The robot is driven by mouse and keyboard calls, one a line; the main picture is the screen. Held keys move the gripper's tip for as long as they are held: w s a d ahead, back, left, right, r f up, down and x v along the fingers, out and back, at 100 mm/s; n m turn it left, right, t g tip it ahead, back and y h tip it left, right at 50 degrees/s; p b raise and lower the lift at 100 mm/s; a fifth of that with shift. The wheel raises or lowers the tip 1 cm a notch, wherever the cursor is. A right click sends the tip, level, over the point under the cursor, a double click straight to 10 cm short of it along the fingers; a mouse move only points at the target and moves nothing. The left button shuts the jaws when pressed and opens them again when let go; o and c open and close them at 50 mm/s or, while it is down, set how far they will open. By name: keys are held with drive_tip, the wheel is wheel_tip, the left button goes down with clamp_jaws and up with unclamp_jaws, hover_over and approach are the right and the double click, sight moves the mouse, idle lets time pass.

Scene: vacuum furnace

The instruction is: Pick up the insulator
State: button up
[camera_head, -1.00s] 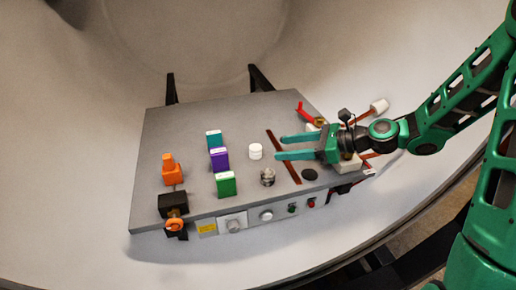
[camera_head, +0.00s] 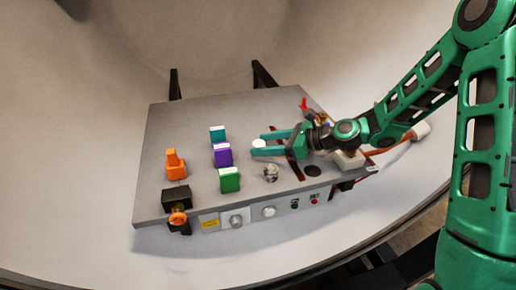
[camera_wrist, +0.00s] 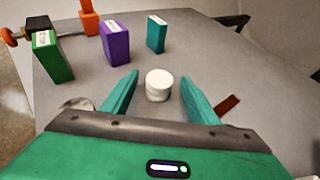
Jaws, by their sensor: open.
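The insulator appears to be the small white round cylinder (camera_head: 258,144) standing upright on the grey panel top. In the wrist view the white cylinder (camera_wrist: 159,84) shows in front of my gripper, between the lines of its two fingers. My gripper (camera_head: 260,143) is open, with its green fingers pointing left, low over the panel. In the wrist view my gripper's fingertips (camera_wrist: 158,76) lie on either side of the cylinder, with clear gaps. In the head view the near finger partly hides the cylinder's lower part.
Teal (camera_head: 217,135), purple (camera_head: 222,156) and green (camera_head: 229,181) blocks stand left of the cylinder on the grey panel (camera_head: 180,125). An orange part (camera_head: 176,166) stands farther left. A small metallic knob (camera_head: 271,173) is close in front of my gripper. Red-brown strips lie beneath it.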

drive_tip(key=c, duration=1.2)
drive_tip(key=shift+r, duration=0.15)
drive_tip(key=shift+r, duration=0.5)
drive_tip(key=r, duration=0.3)
drive_tip(key=shift+s+a+r, duration=0.25)
drive_tip(key=shift+s+a, duration=0.05)
drive_tip(key=shift+s, duration=0.1)
drive_tip(key=s+a+r, duration=0.2)
drive_tip(key=s, duration=0.1)
drive_tip(key=s+a+r, duration=0.2)
drive_tip(key=s, duration=0.1)
drive_tip(key=s+a+r, duration=0.2)
drive_tip(key=s, duration=0.1)
drive_tip(key=shift+r, duration=0.1)
